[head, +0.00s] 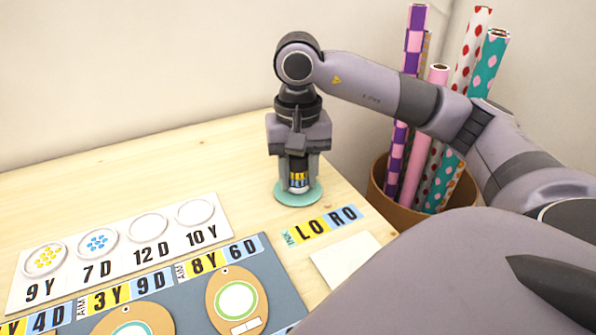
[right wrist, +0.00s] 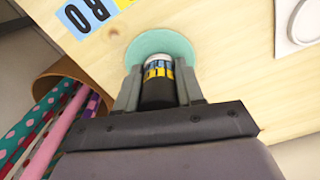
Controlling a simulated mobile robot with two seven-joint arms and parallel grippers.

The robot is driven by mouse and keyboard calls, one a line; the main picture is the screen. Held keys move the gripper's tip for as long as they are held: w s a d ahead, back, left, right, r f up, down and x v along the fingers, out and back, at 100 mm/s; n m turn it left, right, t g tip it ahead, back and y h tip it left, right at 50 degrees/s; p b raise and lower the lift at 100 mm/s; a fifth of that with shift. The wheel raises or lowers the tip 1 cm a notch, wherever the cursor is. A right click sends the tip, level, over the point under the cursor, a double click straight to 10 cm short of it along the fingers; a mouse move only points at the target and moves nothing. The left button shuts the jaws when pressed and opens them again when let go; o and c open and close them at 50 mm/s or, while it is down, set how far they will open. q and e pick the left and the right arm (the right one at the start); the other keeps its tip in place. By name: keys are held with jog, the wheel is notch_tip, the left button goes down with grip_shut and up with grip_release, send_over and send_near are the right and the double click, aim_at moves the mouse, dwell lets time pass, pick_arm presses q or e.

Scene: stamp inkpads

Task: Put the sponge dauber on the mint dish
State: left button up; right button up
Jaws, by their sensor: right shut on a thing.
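The sponge dauber is a small cylinder with a dark body, a blue and yellow lettered band and a pale end. It shows in the head view (head: 298,180) and in the right wrist view (right wrist: 158,72). My right gripper (head: 299,172) is shut on the dauber, one finger on each side, pointing down. The mint dish (head: 298,197) is a flat round green disc on the table, directly under the dauber; it also shows in the right wrist view (right wrist: 180,45). I cannot tell whether the dauber's lower end touches the dish. My left gripper is not in view.
A white card strip (head: 120,252) with round pads lies at the left. A blue-grey mat (head: 185,300) with tan tags lies in front. A LORO label strip (head: 322,225) and a blank white card (head: 345,258) lie near the dish. A bin (head: 400,200) of patterned rolls stands right.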

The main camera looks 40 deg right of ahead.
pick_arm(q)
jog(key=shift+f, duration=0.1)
pick_arm(e)
jog(key=shift+f, duration=0.1)
jog(key=shift+f, duration=0.15)
jog(key=o, duration=0.9)
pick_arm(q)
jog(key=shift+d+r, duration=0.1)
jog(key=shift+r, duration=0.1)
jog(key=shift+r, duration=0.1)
pick_arm(e)
jog(key=shift+r, duration=0.2)
jog(key=shift+r, duration=0.3)
notch_tip(320, 180, up, 5)
jog(key=shift+r+p, duration=0.2)
jog(key=shift+p, duration=0.8)
notch_tip(320, 180, up, 5)
jog(key=p, duration=0.3)
jog(key=shift+r, duration=0.2)
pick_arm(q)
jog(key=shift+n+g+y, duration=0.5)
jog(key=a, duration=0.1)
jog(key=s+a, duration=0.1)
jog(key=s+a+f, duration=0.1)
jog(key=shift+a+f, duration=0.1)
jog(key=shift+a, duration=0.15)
pick_arm(e)
jog(key=shift+r, duration=0.4)
